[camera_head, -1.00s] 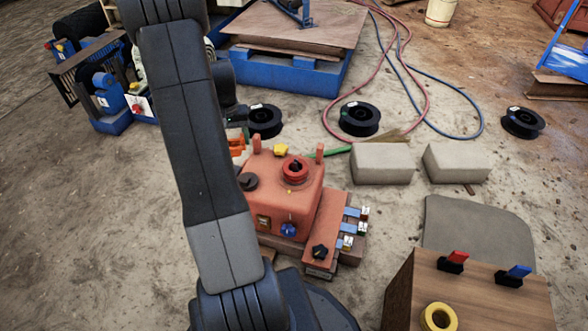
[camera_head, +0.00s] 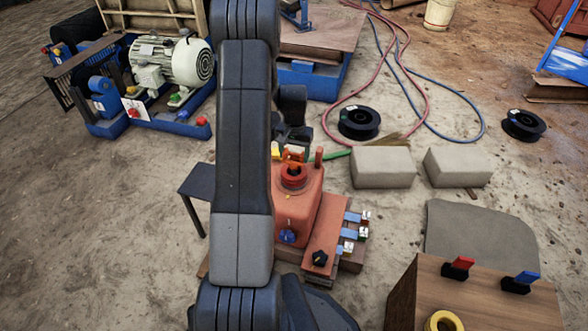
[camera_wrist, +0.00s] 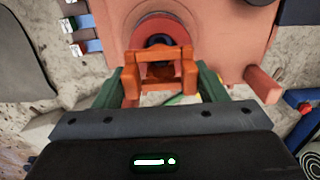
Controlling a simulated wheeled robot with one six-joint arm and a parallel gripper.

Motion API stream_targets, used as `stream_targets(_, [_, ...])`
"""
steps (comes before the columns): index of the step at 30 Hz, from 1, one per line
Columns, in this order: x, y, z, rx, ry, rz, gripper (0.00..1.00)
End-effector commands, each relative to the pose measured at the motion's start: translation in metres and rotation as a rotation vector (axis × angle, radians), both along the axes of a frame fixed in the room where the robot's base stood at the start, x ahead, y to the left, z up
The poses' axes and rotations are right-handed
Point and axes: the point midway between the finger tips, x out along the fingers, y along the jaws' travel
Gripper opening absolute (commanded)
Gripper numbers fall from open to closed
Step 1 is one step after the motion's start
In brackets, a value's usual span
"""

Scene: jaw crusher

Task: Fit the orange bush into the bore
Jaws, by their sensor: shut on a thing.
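My gripper (camera_head: 293,149) is shut on the orange bush (camera_head: 293,157). In the wrist view the orange bush (camera_wrist: 158,55) sits between the two dark green fingers of my gripper (camera_wrist: 158,84). A red ring around the bore (camera_head: 293,177) stands on top of the red machine housing (camera_head: 302,205). The bush is over or at the back edge of this ring in the head view. In the wrist view the bore's dark opening (camera_wrist: 158,41) shows just beyond the bush, partly covered by it. I cannot tell whether the bush touches the ring.
Two upright red posts, one at the right rear (camera_head: 319,158), stand near the bore. Levers (camera_head: 354,230) line the housing's right side. A wooden box (camera_head: 480,300) with a yellow ring (camera_head: 444,322) is at front right. Grey blocks (camera_head: 383,167) lie behind. My arm hides the housing's left part.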

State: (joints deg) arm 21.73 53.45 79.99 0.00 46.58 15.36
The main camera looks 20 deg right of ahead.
Motion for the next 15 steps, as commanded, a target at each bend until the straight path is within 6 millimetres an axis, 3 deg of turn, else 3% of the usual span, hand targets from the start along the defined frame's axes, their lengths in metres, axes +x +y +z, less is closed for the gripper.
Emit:
stream_targets(1, [0.0, 0.0, -0.011, 0.001, 0.001, 0.001, 0.35])
stream_targets(10, [0.0, 0.0, -0.046, 0.001, 0.001, 0.001, 0.35])
stream_targets(15, [0.001, 0.0, -0.05, -0.001, -0.002, 0.001, 0.35])
